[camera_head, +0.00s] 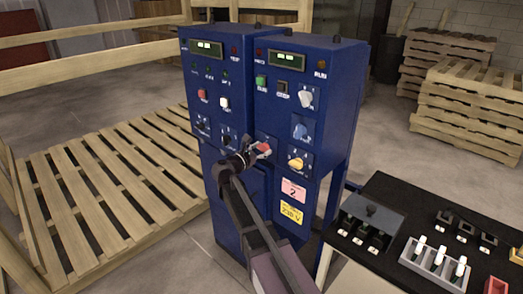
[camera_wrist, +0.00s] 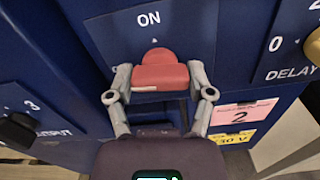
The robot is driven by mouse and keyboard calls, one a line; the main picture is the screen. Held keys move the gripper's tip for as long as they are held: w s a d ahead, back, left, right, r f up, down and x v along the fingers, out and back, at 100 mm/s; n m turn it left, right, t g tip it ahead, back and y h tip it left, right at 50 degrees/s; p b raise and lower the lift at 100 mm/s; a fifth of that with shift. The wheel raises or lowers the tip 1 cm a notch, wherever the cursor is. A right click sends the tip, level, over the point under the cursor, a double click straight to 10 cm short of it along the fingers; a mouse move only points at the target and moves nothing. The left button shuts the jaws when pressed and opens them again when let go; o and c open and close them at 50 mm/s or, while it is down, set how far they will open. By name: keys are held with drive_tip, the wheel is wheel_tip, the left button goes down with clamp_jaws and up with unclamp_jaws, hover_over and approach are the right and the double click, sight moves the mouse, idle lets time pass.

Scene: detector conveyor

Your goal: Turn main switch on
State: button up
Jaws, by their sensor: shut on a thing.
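The red main switch (camera_head: 264,148) is on the lower front of the right-hand blue cabinet (camera_head: 308,130). In the wrist view the red switch (camera_wrist: 160,74) is between the two grey fingers of my gripper (camera_wrist: 160,80). One finger is on each side of its wide part, and the gripper is shut on it. Its rounded end is toward the white "ON" label (camera_wrist: 149,19), with a small mark between them. In the head view my gripper (camera_head: 252,155) reaches the cabinet front and partly covers the switch. The lower part of the switch plate is hidden.
A yellow knob (camera_head: 296,163) is close to the right of the switch, and black knobs (camera_head: 229,139) are to its left. Pink and yellow labels are below. A black table (camera_head: 400,200) with parts is at right; wooden pallets (camera_head: 90,200) are at left.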

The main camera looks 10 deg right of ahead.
drive_tip(key=m, duration=0.7)
drive_tip(key=shift+m, duration=0.4)
drive_tip(key=m, duration=0.4)
drive_tip(key=shift+m, duration=2.2)
drive_tip(key=shift+s+d, duration=0.1)
drive_tip(key=o, duration=1.1)
drive_tip(key=v, duration=1.2)
